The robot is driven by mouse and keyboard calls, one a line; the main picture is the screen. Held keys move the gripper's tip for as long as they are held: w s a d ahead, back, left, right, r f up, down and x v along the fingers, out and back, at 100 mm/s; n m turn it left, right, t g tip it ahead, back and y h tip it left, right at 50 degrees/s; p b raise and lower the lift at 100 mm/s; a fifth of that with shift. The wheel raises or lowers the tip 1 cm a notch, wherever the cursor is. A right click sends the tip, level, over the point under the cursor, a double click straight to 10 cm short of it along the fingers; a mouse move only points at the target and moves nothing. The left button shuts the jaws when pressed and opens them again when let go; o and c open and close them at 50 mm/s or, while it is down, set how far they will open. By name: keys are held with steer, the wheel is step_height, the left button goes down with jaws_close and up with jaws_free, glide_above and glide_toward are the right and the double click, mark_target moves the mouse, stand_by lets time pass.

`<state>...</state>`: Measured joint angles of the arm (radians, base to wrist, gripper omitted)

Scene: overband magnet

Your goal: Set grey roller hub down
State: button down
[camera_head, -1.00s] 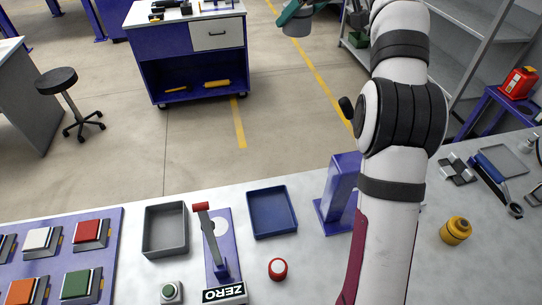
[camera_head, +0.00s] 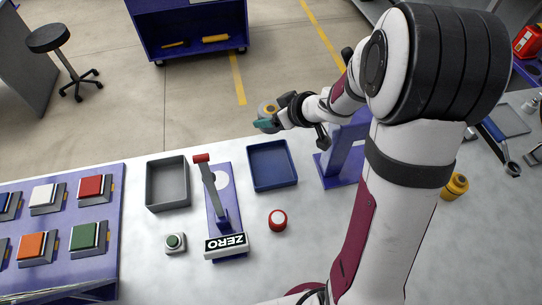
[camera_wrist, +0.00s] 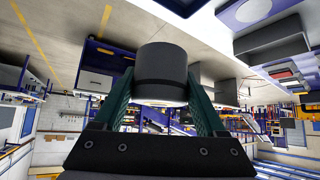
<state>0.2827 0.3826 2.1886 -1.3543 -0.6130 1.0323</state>
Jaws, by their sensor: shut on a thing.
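The grey roller hub (camera_wrist: 162,72) is a dark grey cylinder. In the wrist view it sits between the two green fingers of my gripper (camera_wrist: 160,95), which are shut on it. In the head view my gripper (camera_head: 266,124) is small and near the bench's back edge, just beyond the blue tray (camera_head: 271,166), with the grey hub (camera_head: 267,108) at its end. The hub is held off the bench. The grey tray (camera_head: 168,184) is to the left, and both trays look empty.
A lever stand marked ZERO (camera_head: 226,243) stands between the trays. A blue stand (camera_head: 342,160) is right of the blue tray. Coloured switches fill the left panel (camera_head: 65,260).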

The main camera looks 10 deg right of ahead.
steer(key=shift+n, duration=0.3)
steer(key=s+f, duration=0.1)
steer(key=f, duration=0.3)
steer(key=s+f, duration=0.1)
steer(key=f, duration=0.3)
steer(key=s+a+f, duration=0.1)
steer(key=f, duration=0.4)
steer(key=shift+s, duration=0.35)
steer(key=shift+f, duration=0.15)
steer(key=shift+c, duration=1.1)
jaws_free()
steer(key=shift+s+d+r, duration=0.1)
steer(key=shift+r, duration=0.2)
steer(key=v, duration=1.1)
steer(key=shift+s+d, duration=0.2)
steer(key=shift+r, duration=0.15)
